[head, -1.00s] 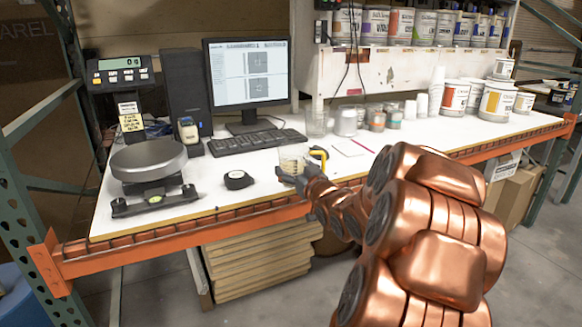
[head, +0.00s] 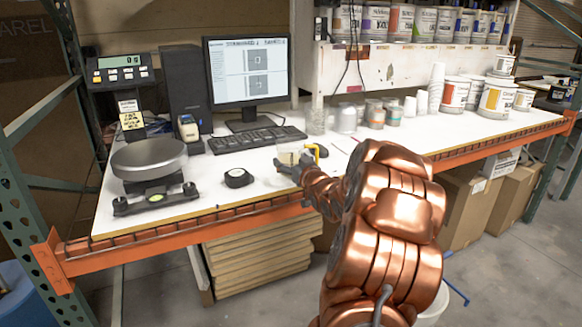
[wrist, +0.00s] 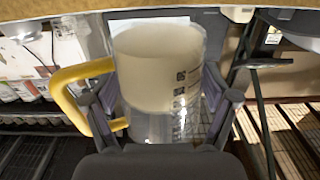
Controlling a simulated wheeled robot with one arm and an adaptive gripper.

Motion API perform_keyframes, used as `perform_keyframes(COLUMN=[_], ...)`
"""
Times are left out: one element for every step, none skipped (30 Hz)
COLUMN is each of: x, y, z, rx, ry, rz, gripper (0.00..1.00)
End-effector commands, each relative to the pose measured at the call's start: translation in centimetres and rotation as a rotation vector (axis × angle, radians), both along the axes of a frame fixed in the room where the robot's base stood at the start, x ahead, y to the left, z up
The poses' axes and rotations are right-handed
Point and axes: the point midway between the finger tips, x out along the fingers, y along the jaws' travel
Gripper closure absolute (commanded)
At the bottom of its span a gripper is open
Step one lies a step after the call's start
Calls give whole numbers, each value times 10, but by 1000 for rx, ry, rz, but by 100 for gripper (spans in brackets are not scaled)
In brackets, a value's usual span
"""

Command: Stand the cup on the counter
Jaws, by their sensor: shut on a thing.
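The cup (wrist: 158,80) is a clear measuring cup with dark markings and a yellow handle (wrist: 75,88). It fills the middle of the wrist view, between the two fingers of my gripper (wrist: 160,105), which is shut on it. In the head view the cup (head: 290,156) shows small, near the front of the white counter (head: 240,205), with my gripper (head: 290,168) at its near side. Whether its base touches the counter I cannot tell.
A black tape measure (head: 238,178) lies left of the cup. A scale (head: 150,160) stands farther left. A keyboard (head: 256,139) and several jars and cups (head: 346,119) are behind. Bare counter lies in front of the tape measure.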

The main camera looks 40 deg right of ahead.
Motion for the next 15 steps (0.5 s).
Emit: perform_keyframes(x=[-1,-1,-1,-1,-1,-1,-1,-1,-1,-1,-1,-1,-1,-1,-1], y=[-1,-1,-1,-1,-1,-1,-1,-1,-1,-1,-1,-1,-1,-1,-1], z=[-8,-12,-16,-19,-20,-21,-21,-21,-20,-20,-20,-20,-20,-21,-22], rx=[4,3,4,3,2,1,-1,-1,-2,-2,-1,-1,-1,-1,-1], ry=[4,5,5,4,3,2,0,0,0,0,-1,-1,-1,0,0], rz=[-1,-1,-1,-1,-1,-1,-1,-1,-1,-1,-1,-1,-1,-1,-1], gripper=[66,66,66,66,66,66,66,66,66,66,66,66,66,66,66])
